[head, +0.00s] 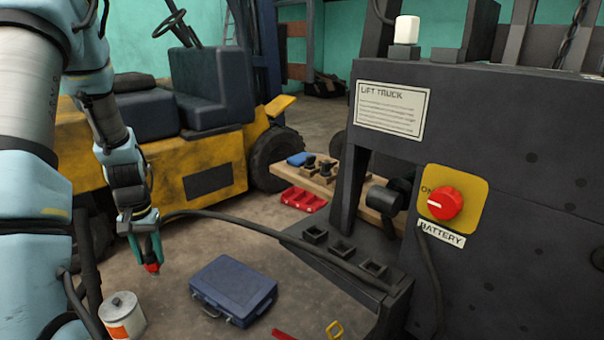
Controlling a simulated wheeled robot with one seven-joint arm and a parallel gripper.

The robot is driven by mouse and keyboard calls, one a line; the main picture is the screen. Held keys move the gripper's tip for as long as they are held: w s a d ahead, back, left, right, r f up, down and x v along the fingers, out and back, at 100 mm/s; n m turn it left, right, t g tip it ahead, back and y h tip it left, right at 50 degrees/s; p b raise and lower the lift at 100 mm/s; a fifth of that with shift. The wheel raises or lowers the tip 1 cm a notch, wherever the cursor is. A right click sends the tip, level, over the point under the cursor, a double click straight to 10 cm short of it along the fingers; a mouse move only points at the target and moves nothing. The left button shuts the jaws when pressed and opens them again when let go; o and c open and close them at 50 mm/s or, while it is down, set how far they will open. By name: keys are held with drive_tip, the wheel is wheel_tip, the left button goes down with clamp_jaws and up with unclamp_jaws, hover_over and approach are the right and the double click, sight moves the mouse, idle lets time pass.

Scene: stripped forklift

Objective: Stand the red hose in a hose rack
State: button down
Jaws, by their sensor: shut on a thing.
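My gripper (149,248) hangs at left centre, pointing down above the floor. It is shut on the red hose (152,267), of which a small red end shows below the fingers. A dark hose line (235,214) runs from beside my gripper to the right, across the rack ledge; I cannot tell how it joins the red piece. The hose rack (395,283) is a dark ledge on the truck at right centre, with square sockets (342,249) in a row. The sockets look empty. My gripper is well to the left of them.
A blue case (234,290) and a white can (122,315) are on the floor below my gripper. A red tray (304,199) and a wooden board with parts (318,180) lie behind the rack. The truck body with a red battery switch (445,203) fills the right.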

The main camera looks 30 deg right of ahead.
drive_tip(key=s+d+r+m+p, duration=0.1)
drive_tip(key=s+d+r+m, duration=0.2)
drive_tip(key=d+r+m, duration=0.5)
drive_tip(key=s+d+r+m+p, duration=0.1)
drive_tip(key=s+d+m, duration=0.3)
drive_tip(key=d, duration=0.7)
drive_tip(key=s+d+r+m+p, duration=0.1)
drive_tip(key=s+d+r+m, duration=0.3)
drive_tip(key=d+m, duration=0.5)
drive_tip(key=s+d+r+m, duration=0.6)
drive_tip(key=d, duration=0.3)
drive_tip(key=shift+h, duration=0.3)
drive_tip(key=shift+s+a+f+b, duration=0.15)
drive_tip(key=shift+f+b, duration=0.65)
drive_tip(key=shift+f, duration=0.55)
drive_tip(key=shift+a+f+b, duration=0.1)
drive_tip(key=shift+f+b, duration=0.65)
drive_tip(key=shift+f, duration=0.55)
drive_tip(key=shift+r, duration=0.2)
drive_tip(key=shift+f+b, duration=0.35)
drive_tip(key=shift+f, duration=1.3)
drive_tip(key=shift+c, duration=1.5)
unclamp_jaws()
